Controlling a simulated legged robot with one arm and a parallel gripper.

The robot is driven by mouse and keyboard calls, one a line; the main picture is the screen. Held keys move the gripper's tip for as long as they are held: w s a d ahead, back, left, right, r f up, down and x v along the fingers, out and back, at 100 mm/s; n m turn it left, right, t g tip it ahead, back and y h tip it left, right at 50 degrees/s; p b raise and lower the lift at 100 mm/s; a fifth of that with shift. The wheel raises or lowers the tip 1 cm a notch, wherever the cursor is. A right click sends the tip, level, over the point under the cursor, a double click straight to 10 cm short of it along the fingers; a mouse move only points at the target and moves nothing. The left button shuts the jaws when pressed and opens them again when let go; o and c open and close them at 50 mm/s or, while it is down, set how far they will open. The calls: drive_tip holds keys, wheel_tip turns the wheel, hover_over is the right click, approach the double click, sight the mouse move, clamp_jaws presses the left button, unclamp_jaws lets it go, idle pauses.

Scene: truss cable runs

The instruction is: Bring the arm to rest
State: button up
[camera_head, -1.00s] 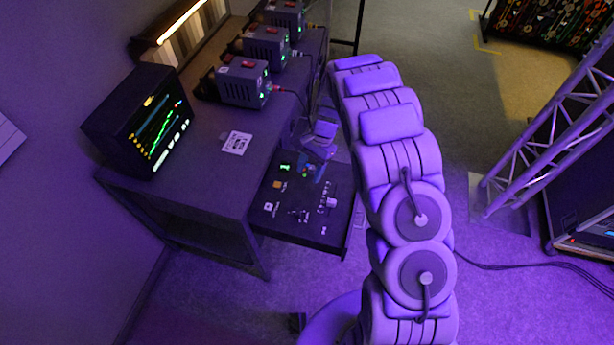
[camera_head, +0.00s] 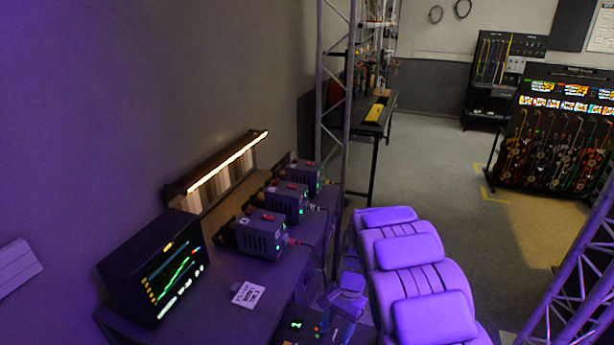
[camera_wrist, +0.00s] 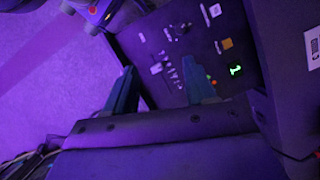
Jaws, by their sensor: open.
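The workbench (camera_head: 215,300) carries a monitor (camera_head: 160,275), several grey power units (camera_head: 262,236) and a lit strip lamp (camera_head: 225,165). Truss uprights stand ahead (camera_head: 335,90) and at the right (camera_head: 575,275). A cable rack (camera_head: 560,140) stands far right. Open floor (camera_head: 440,165) lies between.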

drive_tip(key=s+d+r+n+h, duration=0.1)
drive_tip(key=s+d+r+n, duration=0.3)
drive_tip(key=s+r, duration=1.15)
drive_tip(key=s+d+r+n+t+h, duration=0.1)
drive_tip(key=s+d+r+n, duration=0.1)
drive_tip(key=s, duration=1.6)
drive_tip(key=shift+s+d+n, duration=0.15)
drive_tip(key=shift+s+n, duration=0.05)
drive_tip(key=shift+n, duration=0.6)
